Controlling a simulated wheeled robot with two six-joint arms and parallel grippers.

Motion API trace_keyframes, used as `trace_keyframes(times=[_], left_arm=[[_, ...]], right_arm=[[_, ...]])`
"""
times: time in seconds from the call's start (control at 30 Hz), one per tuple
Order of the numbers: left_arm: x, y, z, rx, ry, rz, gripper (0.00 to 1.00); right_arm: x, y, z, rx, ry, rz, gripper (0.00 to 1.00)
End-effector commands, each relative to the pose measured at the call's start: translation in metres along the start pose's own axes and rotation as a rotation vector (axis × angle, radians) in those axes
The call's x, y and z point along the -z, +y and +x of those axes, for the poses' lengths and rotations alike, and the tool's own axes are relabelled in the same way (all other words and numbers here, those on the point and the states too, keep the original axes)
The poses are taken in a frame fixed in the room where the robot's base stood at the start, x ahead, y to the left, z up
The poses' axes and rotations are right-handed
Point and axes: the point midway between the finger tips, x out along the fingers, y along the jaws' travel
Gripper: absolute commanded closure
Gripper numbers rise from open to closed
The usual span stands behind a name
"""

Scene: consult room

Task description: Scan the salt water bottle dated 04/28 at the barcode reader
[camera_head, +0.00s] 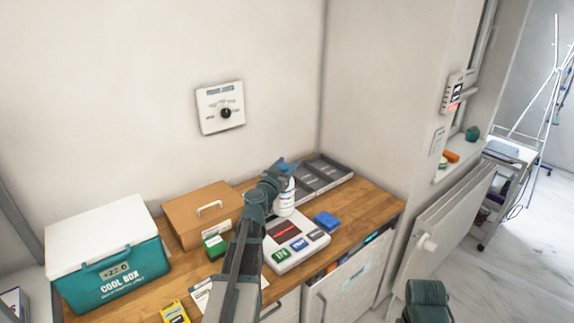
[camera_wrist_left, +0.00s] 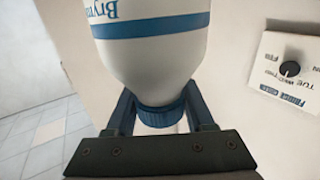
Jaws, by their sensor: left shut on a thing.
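A white bottle (camera_head: 285,203) with a blue band hangs below my left gripper (camera_head: 281,171) in the head view. In the left wrist view the bottle (camera_wrist_left: 150,55) fills the top middle, and its blue cap (camera_wrist_left: 161,117) is between the two fingers of my left gripper (camera_wrist_left: 161,105), which is shut on it. Only part of the lettering, "Bry...", shows; no date is readable. The white barcode reader (camera_head: 312,226) with a dark red-striped window stands on the counter just below the bottle; I cannot tell whether they touch. My right gripper is not in view.
On the wooden counter (camera_head: 376,206) are a teal cool box (camera_head: 112,275), a brown case (camera_head: 190,227), a green box (camera_head: 214,246), a yellow box (camera_head: 174,312), a blue block (camera_head: 326,220) and a grey divided tray (camera_head: 331,172). A dial panel (camera_head: 220,107) is on the wall.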

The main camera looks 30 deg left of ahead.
Motion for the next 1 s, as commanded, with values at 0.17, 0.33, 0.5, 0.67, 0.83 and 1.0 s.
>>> trace_keyframes(times=[0.17,0.33,0.5,0.67,0.83,1.0], left_arm=[[-0.029,0.0,0.0,0.0,0.0,-0.001,1.0],[-0.049,0.0,0.0,0.0,0.0,-0.001,1.0],[-0.058,0.0,0.0,0.0,0.0,-0.001,1.0],[-0.057,0.0,0.0,0.0,0.0,-0.001,1.0],[-0.047,0.0,0.0,0.0,0.0,-0.001,1.0],[-0.028,0.0,0.0,0.0,0.0,-0.001,1.0]], right_arm=[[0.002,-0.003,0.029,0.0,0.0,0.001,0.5],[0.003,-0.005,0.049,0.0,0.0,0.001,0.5],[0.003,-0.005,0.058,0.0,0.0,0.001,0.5],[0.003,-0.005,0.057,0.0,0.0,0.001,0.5],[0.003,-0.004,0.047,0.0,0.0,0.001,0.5],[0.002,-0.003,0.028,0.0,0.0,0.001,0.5]])
